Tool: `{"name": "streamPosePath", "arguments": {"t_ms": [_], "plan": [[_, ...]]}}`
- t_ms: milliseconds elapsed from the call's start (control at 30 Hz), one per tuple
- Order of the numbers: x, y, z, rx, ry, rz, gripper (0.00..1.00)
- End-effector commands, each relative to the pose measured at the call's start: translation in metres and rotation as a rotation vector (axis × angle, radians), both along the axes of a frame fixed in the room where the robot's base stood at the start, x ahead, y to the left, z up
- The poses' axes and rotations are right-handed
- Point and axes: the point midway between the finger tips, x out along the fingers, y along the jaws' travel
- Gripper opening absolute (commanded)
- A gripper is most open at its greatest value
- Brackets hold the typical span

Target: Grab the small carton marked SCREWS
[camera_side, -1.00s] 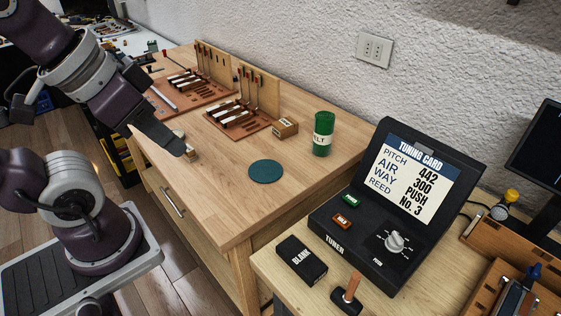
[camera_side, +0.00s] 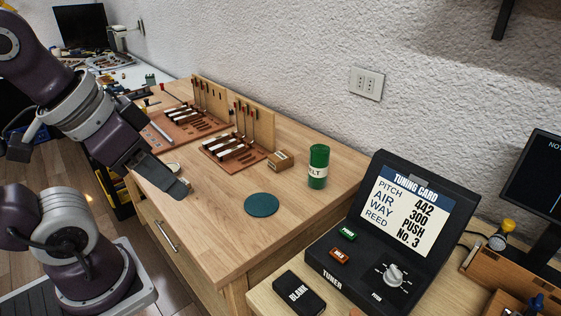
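A small brown cardboard carton (camera_side: 280,160) with a pale label stands on the wooden bench, between the piano-action model and the green canister. Its lettering is too small to read, so I cannot confirm that it says SCREWS. My gripper (camera_side: 180,190) points down over the left part of the bench, left of the carton and clearly apart from it. The fingers are seen edge-on and dark, so their opening is hidden. A small pale thing shows at the fingertips; I cannot tell whether it is held.
A green canister (camera_side: 318,166) stands right of the carton. A dark green disc (camera_side: 261,205) lies in front. Piano-action models (camera_side: 233,147) with upright rods stand behind and left of the carton. The tuner (camera_side: 395,225) is at right. Bench surface between gripper and carton is clear.

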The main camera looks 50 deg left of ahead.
Motion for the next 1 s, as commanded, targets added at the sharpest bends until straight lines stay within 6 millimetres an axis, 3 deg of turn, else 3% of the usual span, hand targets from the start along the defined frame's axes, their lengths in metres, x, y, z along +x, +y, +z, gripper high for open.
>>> {"name": "streamPosePath", "arguments": {"t_ms": [33,133,167,467,567,667,700,767,800,900,1000], "plan": [[0.000,0.000,0.000,0.000,0.000,0.000,0.49],[0.000,0.000,0.000,0.000,0.000,0.000,0.69],[0.000,0.000,0.000,0.000,0.000,0.000,0.71],[0.005,0.002,0.001,0.007,-0.004,0.006,0.71],[0.048,0.022,0.005,0.061,-0.040,0.044,0.71],[0.129,0.063,0.005,0.158,-0.114,0.080,0.71],[0.163,0.082,0.001,0.194,-0.149,0.080,0.71],[0.210,0.109,-0.012,0.235,-0.200,0.069,0.71],[0.239,0.127,-0.024,0.253,-0.233,0.055,0.71],[0.299,0.168,-0.068,0.258,-0.320,0.005,0.71],[0.337,0.199,-0.124,0.209,-0.416,-0.047,0.71]]}}
